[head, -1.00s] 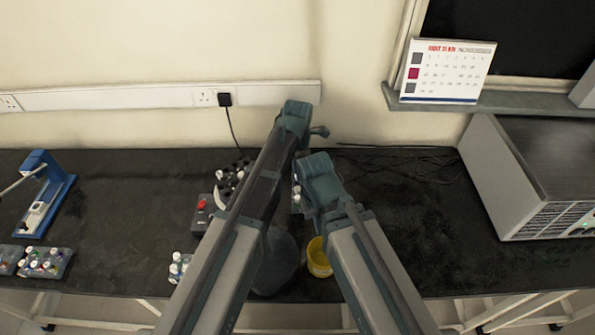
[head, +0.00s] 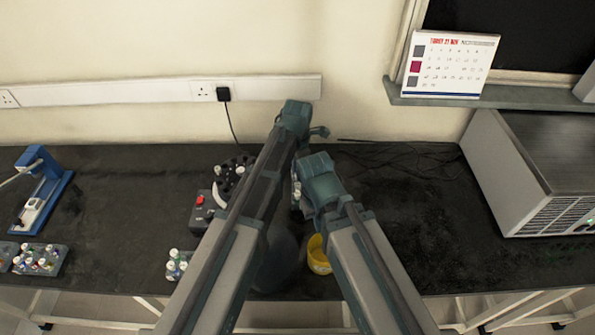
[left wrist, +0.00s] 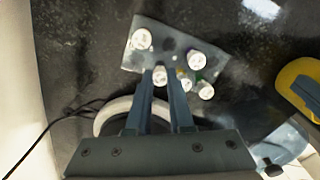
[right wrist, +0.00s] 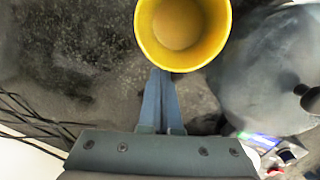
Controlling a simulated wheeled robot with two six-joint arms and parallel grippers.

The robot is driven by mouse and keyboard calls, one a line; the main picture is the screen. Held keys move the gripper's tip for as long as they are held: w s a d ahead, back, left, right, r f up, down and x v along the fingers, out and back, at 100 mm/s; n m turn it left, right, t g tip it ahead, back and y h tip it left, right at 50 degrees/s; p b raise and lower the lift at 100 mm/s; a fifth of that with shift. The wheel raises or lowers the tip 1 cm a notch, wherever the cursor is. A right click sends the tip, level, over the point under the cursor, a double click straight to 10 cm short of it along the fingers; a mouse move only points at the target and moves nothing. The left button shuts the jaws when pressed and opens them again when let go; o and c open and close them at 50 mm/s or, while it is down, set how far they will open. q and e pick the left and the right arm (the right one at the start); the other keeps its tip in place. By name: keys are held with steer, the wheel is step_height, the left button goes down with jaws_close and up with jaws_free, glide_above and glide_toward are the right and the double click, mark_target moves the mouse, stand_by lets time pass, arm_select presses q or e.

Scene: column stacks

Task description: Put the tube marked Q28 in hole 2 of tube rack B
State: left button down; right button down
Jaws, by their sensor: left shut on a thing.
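My left gripper (left wrist: 159,74) is shut on a white-capped tube (left wrist: 160,77) over a grey tube rack (left wrist: 154,30). Whether the tube is in a hole or lifted is unclear. Several other white-capped tubes (left wrist: 195,59) stand in that rack. Part of it shows between my arms in the head view (head: 297,196). No tube mark or rack letter is readable, so I cannot tell which tube is Q28 or which rack is B. My right gripper (right wrist: 163,75) looks shut and empty, near a yellow cup (right wrist: 182,55). Both fingertips are hidden in the head view.
Racks with capped tubes stand at the far left (head: 40,268) and front centre (head: 170,274). A round black holder (head: 232,170) and a red-buttoned device (head: 200,214) are left of my arms. A grey machine (head: 540,175) stands right. The bench between is mostly clear.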

arm_select(q)
steer(key=shift+c, duration=2.1)
jaws_free()
steer(key=shift+f, duration=0.1)
steer(key=shift+r+p, duration=3.1)
arm_select(e)
step_height(320, 180, up, 6)
steer(key=shift+f, duration=0.1)
arm_select(q)
steer(key=shift+f, duration=0.1)
